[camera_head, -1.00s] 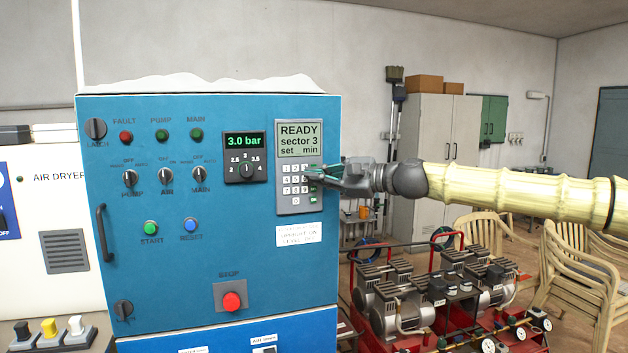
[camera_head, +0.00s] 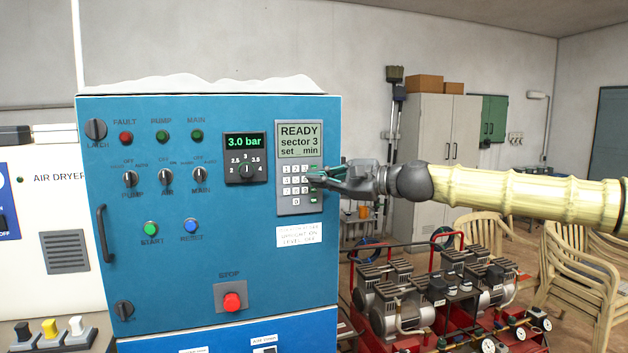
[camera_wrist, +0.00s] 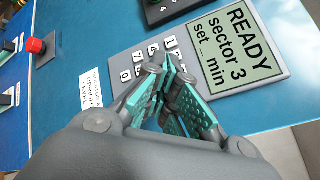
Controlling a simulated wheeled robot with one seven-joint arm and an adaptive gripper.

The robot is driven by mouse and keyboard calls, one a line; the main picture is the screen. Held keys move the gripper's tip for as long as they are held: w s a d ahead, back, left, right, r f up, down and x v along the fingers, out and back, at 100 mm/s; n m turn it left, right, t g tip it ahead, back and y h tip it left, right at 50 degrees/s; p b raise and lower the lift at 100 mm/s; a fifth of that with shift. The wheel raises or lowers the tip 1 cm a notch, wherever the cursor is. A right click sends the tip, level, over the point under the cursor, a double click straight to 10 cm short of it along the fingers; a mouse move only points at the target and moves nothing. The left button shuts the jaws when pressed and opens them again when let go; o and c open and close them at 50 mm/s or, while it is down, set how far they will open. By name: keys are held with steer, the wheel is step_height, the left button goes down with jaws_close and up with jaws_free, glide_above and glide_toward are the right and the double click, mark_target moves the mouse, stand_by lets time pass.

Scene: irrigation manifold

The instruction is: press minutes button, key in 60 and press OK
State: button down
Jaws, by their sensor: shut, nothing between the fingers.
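The grey keypad panel (camera_head: 297,205) is on the right of the blue cabinet front, with white number keys and some green keys on its right side. Its display (camera_head: 299,141) reads "READY sector 3 set _ min", also legible in the wrist view (camera_wrist: 232,50). My gripper (camera_head: 314,177) is shut and empty, its fingertips in front of the right part of the keypad. In the wrist view the teal fingers (camera_wrist: 166,72) cover several keys; the 7 and 0 keys (camera_wrist: 131,72) show to their left. I cannot tell whether the fingertips touch a key.
A pressure dial reading 3.0 bar (camera_head: 245,158) is left of the keypad. A red stop button (camera_head: 232,301) is lower on the cabinet (camera_head: 180,270). A paper label (camera_head: 299,237) is under the keypad. Pumps (camera_head: 430,290) stand on the floor to the right.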

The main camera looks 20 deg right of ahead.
steer(key=shift+a, duration=0.1)
steer(key=shift+a, duration=1.05)
steer(key=shift+b, duration=0.3)
steer(key=shift+w, duration=0.3)
